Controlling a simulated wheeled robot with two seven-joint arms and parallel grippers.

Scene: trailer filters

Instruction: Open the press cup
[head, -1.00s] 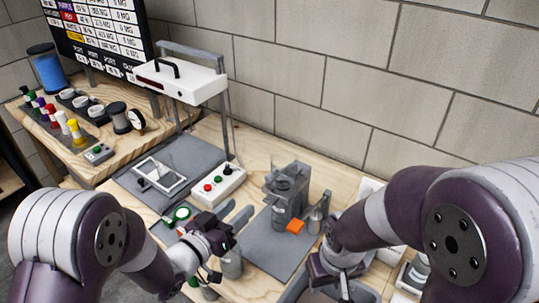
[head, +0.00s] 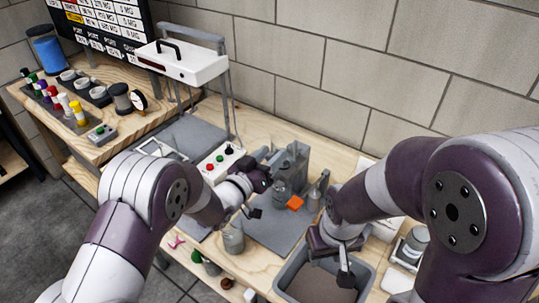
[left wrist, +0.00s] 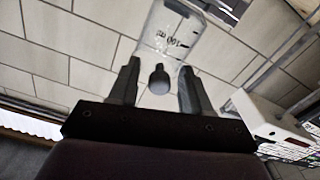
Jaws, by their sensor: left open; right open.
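The press (head: 296,160) is a grey upright block on a grey mat, with a clear cup (head: 281,188) at its front left. My left gripper (head: 268,182) is open at the left side of the press and hides part of it. In the left wrist view, a dark round knob (left wrist: 159,80) shows between the two open fingers, apart from both. A clear cup with printed marks (left wrist: 172,35) shows behind the knob. I cannot tell whether the cup is open or shut. My right gripper (head: 345,262) is open and empty above a grey bin.
An orange piece (head: 295,202) and a small metal can (head: 314,198) are beside the press. A grey cylinder (head: 234,240) stands near the table's front edge. The grey bin (head: 283,272) is at the front. A button box (head: 221,162) is left of the press. The mat's front is clear.

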